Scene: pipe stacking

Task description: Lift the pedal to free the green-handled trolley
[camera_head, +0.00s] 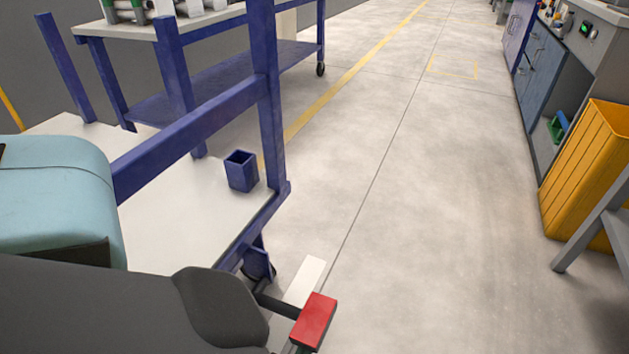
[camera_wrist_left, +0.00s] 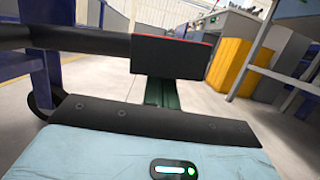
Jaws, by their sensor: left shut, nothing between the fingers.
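The pedal (camera_head: 315,322) is a block with a red top on a dark bar, low at the near end of the blue trolley frame (camera_head: 268,120). In the left wrist view the pedal (camera_wrist_left: 170,57) shows its dark side and a thin red edge. My left gripper (camera_wrist_left: 162,94) is shut and empty, its dark green fingers reaching to the pedal's lower edge. Their tips are hidden there, and I cannot tell whether they touch it. In the head view my arm covers the bottom left. I see no green handle on this trolley. My right gripper is out of view.
A small blue square cup (camera_head: 241,171) stands on the trolley's pale deck (camera_head: 185,205). Another blue-legged table (camera_head: 215,78) stands behind. A yellow bin (camera_head: 585,165) and cabinets (camera_head: 540,70) line the right side. The floor between is clear.

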